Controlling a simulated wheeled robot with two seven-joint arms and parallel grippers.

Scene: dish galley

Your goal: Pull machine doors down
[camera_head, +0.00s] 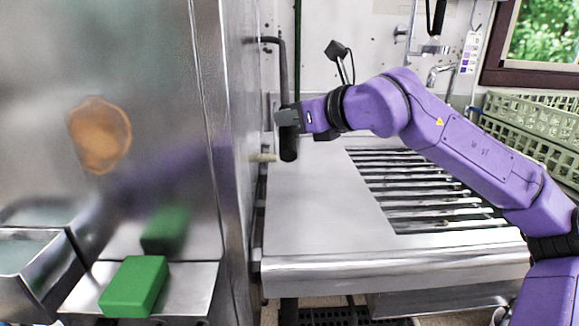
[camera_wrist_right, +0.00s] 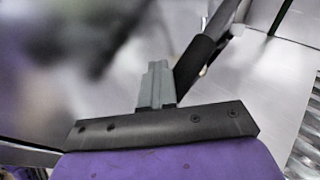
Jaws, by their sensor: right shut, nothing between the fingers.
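The steel machine (camera_head: 225,130) fills the left of the head view, with a tall flat front panel. A lever handle (camera_head: 283,75) comes out from its right side and bends down to a black grip (camera_head: 289,148). My right gripper (camera_head: 281,118) is shut and empty, and its fingers overlap the handle just above the grip. In the right wrist view, the grey fingers (camera_wrist_right: 155,84) are together and the dark handle (camera_wrist_right: 203,58) runs close to their right. I cannot tell whether they touch it. My left gripper is not in view.
A steel table (camera_head: 310,215) with a slatted section (camera_head: 425,190) lies right of the machine. Green crates (camera_head: 535,125) stand at the far right. A green block (camera_head: 134,286) rests on a steel ledge (camera_head: 190,290) at the lower left. A tap (camera_head: 440,72) is by the back wall.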

